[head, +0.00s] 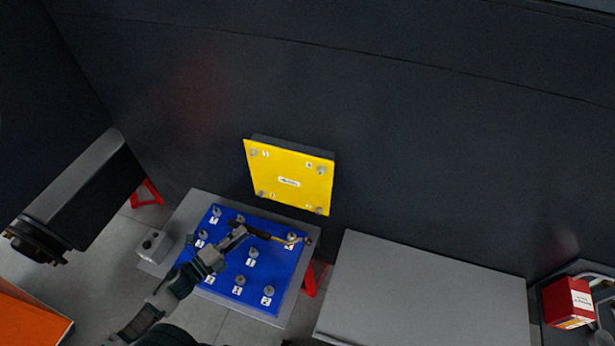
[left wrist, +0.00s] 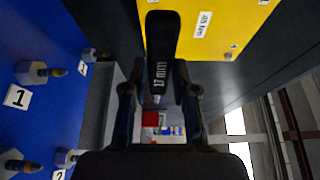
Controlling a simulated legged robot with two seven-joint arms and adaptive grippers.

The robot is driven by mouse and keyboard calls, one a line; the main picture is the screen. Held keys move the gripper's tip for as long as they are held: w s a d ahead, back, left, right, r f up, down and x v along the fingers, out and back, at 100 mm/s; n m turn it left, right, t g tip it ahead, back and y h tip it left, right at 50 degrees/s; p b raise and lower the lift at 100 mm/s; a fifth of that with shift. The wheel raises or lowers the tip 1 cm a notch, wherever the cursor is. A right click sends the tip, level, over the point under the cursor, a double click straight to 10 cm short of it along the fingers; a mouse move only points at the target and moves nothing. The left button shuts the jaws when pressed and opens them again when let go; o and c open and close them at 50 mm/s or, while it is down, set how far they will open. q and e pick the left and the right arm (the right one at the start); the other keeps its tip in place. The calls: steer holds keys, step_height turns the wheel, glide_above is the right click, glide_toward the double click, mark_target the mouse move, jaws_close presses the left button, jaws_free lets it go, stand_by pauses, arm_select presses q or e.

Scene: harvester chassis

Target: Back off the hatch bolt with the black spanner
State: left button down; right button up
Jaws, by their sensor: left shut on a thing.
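My left gripper (head: 238,232) is shut on the black spanner (head: 256,233), above the blue board. In the left wrist view the spanner (left wrist: 160,50) shows as a black bar marked "17 mm" between my fingers (left wrist: 158,85). In the head view a yellowish length runs on from it to the right; I cannot tell if it belongs to the spanner. The yellow hatch (head: 290,178) is on the dark wall above the board, with grey bolts near its corners, one at lower right (head: 319,210). The spanner is apart from these bolts. My right gripper is out of view.
The blue board (head: 228,275) carries several numbered bolts, close around my left gripper. A bare grey table (head: 430,290) stands to the right, with a red box (head: 568,302) beyond it. A small grey box (head: 153,246) sits left of the board.

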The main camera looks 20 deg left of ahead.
arm_select(q)
steer(key=shift+r, duration=0.1)
steer(key=w+r+p, duration=0.2)
steer(key=r+p, duration=0.4)
steer(key=r, duration=0.3)
steer(key=w+r+p, duration=0.1)
steer(key=r+p, duration=0.6)
steer(key=r, duration=0.2)
steer(key=shift+w+n, duration=0.3)
steer(key=shift+w, duration=0.1)
steer(key=shift+a, duration=0.15)
steer(key=w+b, duration=0.2)
steer(key=w, duration=0.2)
steer(key=shift+w, duration=0.4)
